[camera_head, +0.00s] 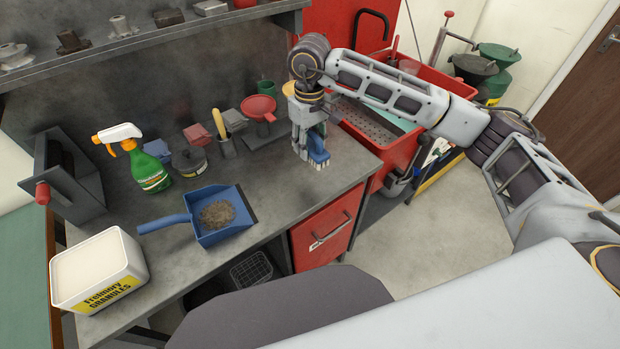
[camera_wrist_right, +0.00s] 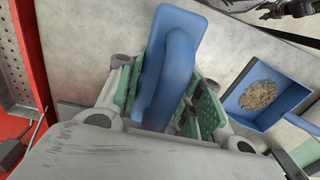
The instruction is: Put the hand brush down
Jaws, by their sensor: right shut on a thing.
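The hand brush (camera_head: 318,148) is blue with pale bristles at its lower end. It is over the right part of the grey workbench (camera_head: 272,185), near the right edge, bristles down. My right gripper (camera_head: 307,140) is shut on it; in the right wrist view the brush's blue handle (camera_wrist_right: 174,75) lies between the green-padded fingers. The bristles are at or just above the bench top; I cannot tell if they touch. A blue dustpan (camera_head: 236,231) with a heap of brown granules (camera_head: 217,214) lies left of the brush.
A red funnel (camera_head: 260,107) and a yellow-handled tool (camera_head: 219,124) stand behind, left of the gripper. A green spray bottle (camera_head: 147,165) and a white granules tub (camera_head: 98,270) are further left. A red cart (camera_head: 398,150) adjoins on the right. Bench between dustpan and brush is clear.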

